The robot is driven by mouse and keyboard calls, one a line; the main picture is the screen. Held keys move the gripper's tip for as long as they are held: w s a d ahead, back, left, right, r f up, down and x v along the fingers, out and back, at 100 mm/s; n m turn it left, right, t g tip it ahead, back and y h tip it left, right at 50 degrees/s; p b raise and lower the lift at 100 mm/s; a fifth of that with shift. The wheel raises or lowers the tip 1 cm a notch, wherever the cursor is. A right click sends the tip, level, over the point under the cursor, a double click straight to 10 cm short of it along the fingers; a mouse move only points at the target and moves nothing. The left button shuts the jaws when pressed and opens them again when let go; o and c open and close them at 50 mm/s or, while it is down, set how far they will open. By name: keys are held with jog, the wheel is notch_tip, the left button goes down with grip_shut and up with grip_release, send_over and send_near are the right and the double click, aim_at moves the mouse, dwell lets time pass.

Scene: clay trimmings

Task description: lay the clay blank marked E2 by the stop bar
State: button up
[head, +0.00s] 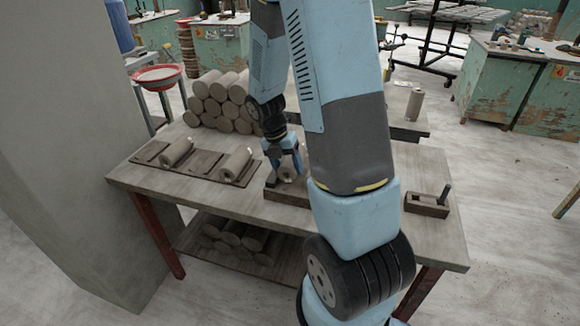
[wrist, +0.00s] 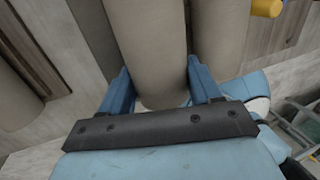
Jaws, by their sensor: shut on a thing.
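My gripper (head: 285,158) is low over the middle of the table (head: 230,195), beside my own arm. In the wrist view my gripper (wrist: 159,68) is shut on a grey-brown clay blank (wrist: 147,40), one blue finger on each side of it. Its end also shows below the fingers in the head view (head: 288,174), over a low wooden piece (head: 286,194). Whether it touches that piece is unclear. Two more blanks (head: 176,151) (head: 236,163) lie on a dark slotted board (head: 205,166) to the left. No marking is readable, and I cannot pick out the stop bar.
A pile of clay cylinders (head: 220,103) stands at the table's back. A wooden block with a peg (head: 427,204) is at the right. Another cylinder (wrist: 220,35) lies close right of the held blank in the wrist view. The table's front left is clear.

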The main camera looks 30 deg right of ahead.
jog(key=shift+s+f, duration=0.5)
jog(key=shift+f, duration=0.2)
jog(key=o, duration=1.4)
jog(key=shift+o, duration=0.5)
jog(key=shift+w+a+r, duration=0.1)
jog(key=shift+r, duration=0.05)
jog(key=shift+o, duration=0.4)
jog(key=shift+w+a+r, duration=0.2)
jog(key=shift+w+r, duration=0.8)
jog(key=shift+r, duration=0.05)
jog(key=v, duration=1.2)
jog(key=shift+s+r, duration=0.3)
jog(key=shift+s, duration=0.1)
jog(key=shift+d, duration=0.1)
jog(key=s+a+r+m+t+y, duration=0.1)
jog(key=s+a+r+m+t, duration=0.1)
jog(key=s+r+m, duration=0.6)
jog(key=s+a+r+m+t+y, duration=0.1)
jog(key=s+a+r+m+t, duration=0.2)
jog(key=m, duration=1.6)
jog(key=s+r+t, duration=0.2)
jog(key=s+r, duration=0.2)
jog(key=s, duration=0.2)
jog(key=shift+s+a+r+t, duration=0.15)
jog(key=shift+s+r+t, duration=0.1)
jog(key=shift+r+t, duration=0.1)
